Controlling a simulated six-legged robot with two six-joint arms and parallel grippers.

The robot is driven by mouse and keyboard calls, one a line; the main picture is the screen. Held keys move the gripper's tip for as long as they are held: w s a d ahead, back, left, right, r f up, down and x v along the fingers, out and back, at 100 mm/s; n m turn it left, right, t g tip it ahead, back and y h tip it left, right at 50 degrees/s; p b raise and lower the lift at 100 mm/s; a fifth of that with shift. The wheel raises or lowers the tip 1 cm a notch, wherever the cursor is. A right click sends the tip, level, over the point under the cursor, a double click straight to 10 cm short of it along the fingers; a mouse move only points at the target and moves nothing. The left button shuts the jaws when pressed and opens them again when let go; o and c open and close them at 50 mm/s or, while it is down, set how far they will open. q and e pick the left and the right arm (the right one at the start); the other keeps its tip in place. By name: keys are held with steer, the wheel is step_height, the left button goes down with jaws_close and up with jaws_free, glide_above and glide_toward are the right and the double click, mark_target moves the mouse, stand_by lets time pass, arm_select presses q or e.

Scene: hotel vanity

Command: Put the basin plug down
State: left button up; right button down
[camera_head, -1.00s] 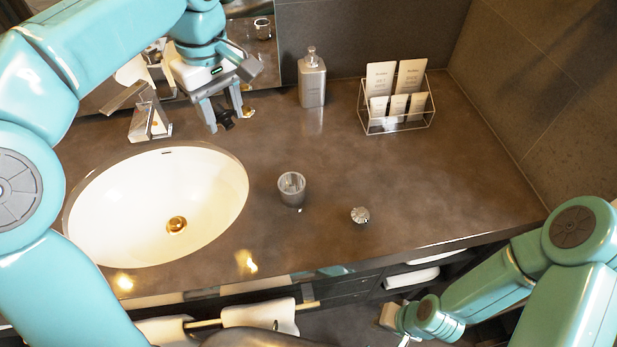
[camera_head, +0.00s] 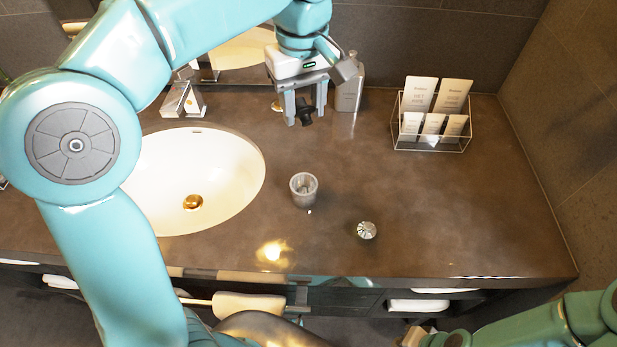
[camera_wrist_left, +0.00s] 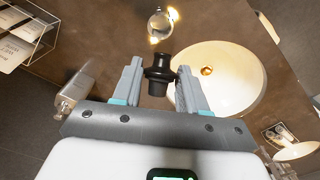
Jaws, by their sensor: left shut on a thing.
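The basin plug (camera_head: 305,113) is small and black. My left gripper (camera_head: 306,112) is shut on it and holds it above the counter, right of the basin and in front of the soap dispenser. In the left wrist view the plug (camera_wrist_left: 159,73) sits between the two fingers, with its wider flange near the fingertips. The white oval basin (camera_head: 232,165) has a brass drain (camera_head: 193,202) and is partly hidden by my left arm. My right gripper (camera_head: 414,337) is only partly in view at the bottom edge; its jaws cannot be made out.
A grey tumbler (camera_head: 304,190) and a faceted knob-like object (camera_head: 366,230) stand on the dark counter (camera_head: 440,215). A wire rack of cards (camera_head: 433,150) stands back right. The counter's right half is largely clear.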

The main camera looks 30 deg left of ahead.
arm_select(q)
step_height(320, 180, down, 18)
steer(key=shift+w+f+b, duration=0.1)
steer(key=shift+f+b, duration=0.1)
steer(key=shift+b, duration=0.35)
steer(key=shift+a, duration=0.1)
steer(key=shift+f+b, duration=0.6)
steer(key=shift+r, duration=0.1)
steer(key=o, duration=1.1)
steer(key=shift+o, duration=0.2)
